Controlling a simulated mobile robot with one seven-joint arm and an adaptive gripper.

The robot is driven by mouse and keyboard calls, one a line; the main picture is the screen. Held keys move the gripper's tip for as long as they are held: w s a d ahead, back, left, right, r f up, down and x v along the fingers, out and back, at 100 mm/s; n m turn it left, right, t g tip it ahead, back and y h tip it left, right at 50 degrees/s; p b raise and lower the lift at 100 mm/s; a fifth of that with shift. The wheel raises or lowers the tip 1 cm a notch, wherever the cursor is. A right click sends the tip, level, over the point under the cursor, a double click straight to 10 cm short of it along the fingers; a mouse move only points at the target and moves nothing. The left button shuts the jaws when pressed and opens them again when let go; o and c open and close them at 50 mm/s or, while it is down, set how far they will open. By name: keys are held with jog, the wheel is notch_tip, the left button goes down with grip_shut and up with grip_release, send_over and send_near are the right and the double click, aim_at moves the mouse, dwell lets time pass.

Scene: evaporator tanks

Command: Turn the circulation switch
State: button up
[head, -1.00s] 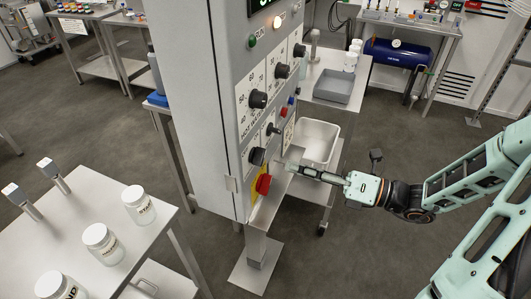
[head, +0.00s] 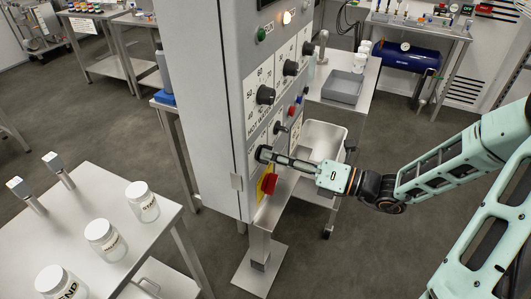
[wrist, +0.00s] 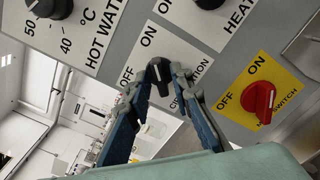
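The circulation switch is a black knob (wrist: 160,78) on a white label marked ON, OFF and CIRCULATION, partly covered by my gripper. My gripper (wrist: 168,72) reaches the panel with its two blue-grey fingers apart, one on each side of the knob. I cannot tell whether the fingertips touch it. In the head view, my gripper (head: 268,156) is at the lower part of the panel, and its tips hide most of the circulation knob.
A red main switch (wrist: 258,98) on a yellow plate sits to the right. The hot water dial (wrist: 48,8) is at upper left and the heater switch (wrist: 209,3) above. A cart with a white basin (head: 322,140) stands beside the cabinet (head: 205,110).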

jog(key=shift+c, duration=0.6)
grip_shut()
jog(key=shift+n, duration=1)
jog(key=shift+b, duration=0.35)
jog(key=shift+n, duration=1.1)
jog(key=shift+n+b, duration=0.6)
jog(key=shift+n, duration=0.4)
jog(key=shift+f, duration=0.1)
